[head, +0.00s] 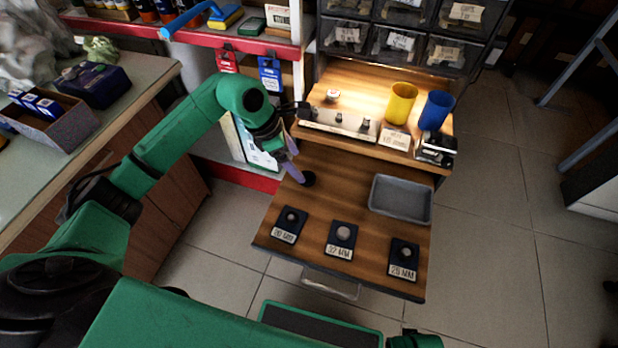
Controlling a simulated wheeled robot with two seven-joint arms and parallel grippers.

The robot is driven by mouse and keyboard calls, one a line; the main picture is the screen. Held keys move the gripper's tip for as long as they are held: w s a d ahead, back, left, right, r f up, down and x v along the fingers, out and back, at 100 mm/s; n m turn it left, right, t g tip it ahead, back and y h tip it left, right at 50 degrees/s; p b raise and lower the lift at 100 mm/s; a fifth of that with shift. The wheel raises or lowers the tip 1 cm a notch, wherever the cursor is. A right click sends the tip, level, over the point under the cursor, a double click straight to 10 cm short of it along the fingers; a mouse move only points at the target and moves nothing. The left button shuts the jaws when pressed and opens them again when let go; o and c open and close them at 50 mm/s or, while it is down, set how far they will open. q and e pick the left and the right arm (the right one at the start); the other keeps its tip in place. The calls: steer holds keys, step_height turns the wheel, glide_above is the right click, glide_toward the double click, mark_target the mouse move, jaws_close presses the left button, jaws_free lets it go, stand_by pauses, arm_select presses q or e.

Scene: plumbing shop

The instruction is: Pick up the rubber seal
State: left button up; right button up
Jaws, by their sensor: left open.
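A small round black piece (308,178), which looks like the rubber seal, lies on the wooden pull-out board (340,185), left of the grey tray. My left gripper (296,172) is open, with its purple fingers pointing down at the seal's left edge. One finger overlaps the seal's edge in the picture; I cannot tell whether it touches. Nothing shows between the fingers. My right gripper is not in view.
A grey tray (375,205) sits right of the seal. Dark pads marked 20 MM (280,236), 32 MM (337,252) and 25 MM (402,271) line the front. A yellow cup (400,104) and a blue cup (436,110) stand on the shelf behind.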

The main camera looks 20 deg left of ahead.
mark_target(310, 179)
arm_select(q)
steer(key=x, duration=0.5)
steer(key=shift+f, duration=0.3)
steer(key=shift+d+f, duration=0.15)
steer(key=shift+f, duration=0.15)
steer(key=c, duration=1.4)
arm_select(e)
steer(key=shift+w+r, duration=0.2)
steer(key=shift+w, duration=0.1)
arm_select(q)
steer(key=shift+r, duration=0.1)
